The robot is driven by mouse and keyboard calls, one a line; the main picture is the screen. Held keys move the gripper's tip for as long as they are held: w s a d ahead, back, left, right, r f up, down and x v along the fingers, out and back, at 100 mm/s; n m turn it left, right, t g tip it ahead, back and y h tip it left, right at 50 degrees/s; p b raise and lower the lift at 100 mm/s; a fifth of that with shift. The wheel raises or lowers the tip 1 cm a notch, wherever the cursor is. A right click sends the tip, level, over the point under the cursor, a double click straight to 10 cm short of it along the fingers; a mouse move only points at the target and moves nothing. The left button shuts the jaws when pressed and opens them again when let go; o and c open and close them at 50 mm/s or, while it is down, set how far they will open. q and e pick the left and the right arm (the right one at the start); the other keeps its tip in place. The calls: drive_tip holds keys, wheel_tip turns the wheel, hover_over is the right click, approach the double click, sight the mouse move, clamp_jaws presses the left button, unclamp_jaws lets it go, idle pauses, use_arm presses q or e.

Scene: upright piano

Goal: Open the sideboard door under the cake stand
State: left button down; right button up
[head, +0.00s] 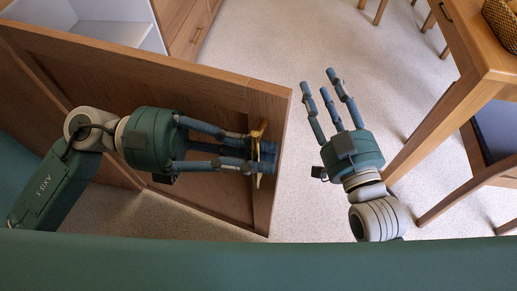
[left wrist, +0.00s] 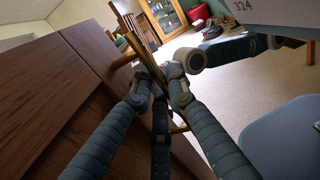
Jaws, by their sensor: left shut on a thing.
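The wooden sideboard door (head: 215,88) stands swung well out in the head view, with the pale cabinet interior (head: 125,12) showing behind it at top left. Its brass handle (head: 257,150) is near the door's free edge. My left gripper (head: 255,152) has its fingers around the handle and is shut on it. The left wrist view shows the fingers (left wrist: 158,80) closing at the brass handle (left wrist: 130,32) beside the brown door panel (left wrist: 50,85). My right gripper (head: 332,88) is open and empty, right of the door's edge, apart from it. The cake stand is not in view.
Wooden drawers (head: 192,30) continue beyond the open cabinet. A wooden table (head: 478,35) with a wicker basket (head: 502,22) stands at the right, with a dark-seated chair (head: 495,145) below it.

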use_arm(q)
drive_tip(key=shift+r, duration=0.2)
drive_tip(key=c, duration=1.7)
unclamp_jaws()
drive_tip(key=shift+c, duration=0.2)
drive_tip(key=shift+f, duration=0.1)
drive_tip(key=w+a, duration=0.2)
drive_tip(key=a, duration=1)
